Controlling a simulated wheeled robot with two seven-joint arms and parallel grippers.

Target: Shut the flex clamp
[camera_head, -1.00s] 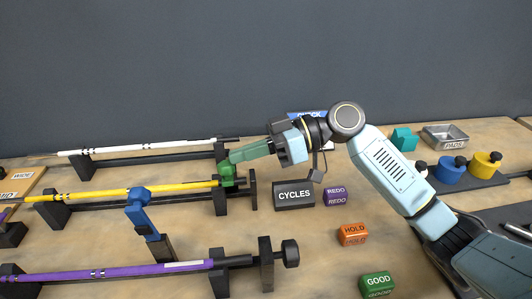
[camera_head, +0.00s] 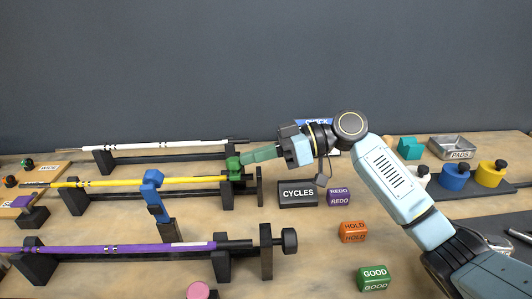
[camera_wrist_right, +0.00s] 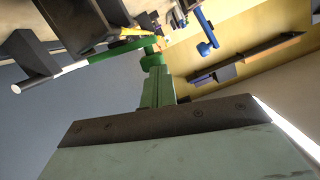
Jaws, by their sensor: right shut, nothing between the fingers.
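I take the flex clamp (camera_head: 234,171) to be the dark green block at the right end of the yellow club (camera_head: 115,183), beside a black upright. My right gripper (camera_head: 243,160) reaches in from the right with its pale green fingers shut and empty. Their tips are at the top of the block; whether they touch it I cannot tell. In the right wrist view the shut fingers (camera_wrist_right: 157,88) point at the green clamp (camera_wrist_right: 152,60), and a green bar runs left from it. How far the clamp is closed is unclear. My left gripper is not in view.
A blue clamp (camera_head: 153,183) stands at the yellow club's middle. A white club (camera_head: 160,145) lies behind, a purple club (camera_head: 120,248) in front. The CYCLES box (camera_head: 298,194) and REDO, HOLD and GOOD blocks (camera_head: 374,278) stand right. Bare bench lies between them.

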